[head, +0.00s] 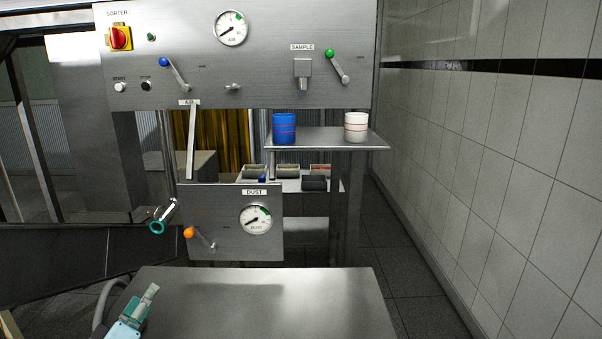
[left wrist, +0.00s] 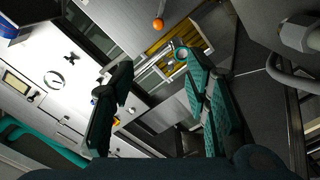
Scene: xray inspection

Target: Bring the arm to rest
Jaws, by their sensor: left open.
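My left gripper (head: 146,303) shows at the lower left of the head view, by the left edge of the metal table (head: 270,300). In the left wrist view its two dark, green-padded fingers (left wrist: 158,95) stand wide apart. Nothing is between them. Past the fingertips in that view are an orange knob (left wrist: 158,23) and a teal ring handle (left wrist: 181,55). Most of my left arm is outside the head view. My right gripper is in neither view.
A sorter panel (head: 270,85) with levers stands ahead, with a dust panel (head: 215,245) below. A blue cup (head: 284,129) and a white cup (head: 356,127) stand on a shelf (head: 325,141). Small bins (head: 315,184) sit behind. A tiled wall (head: 500,150) bounds the right. The tabletop is clear.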

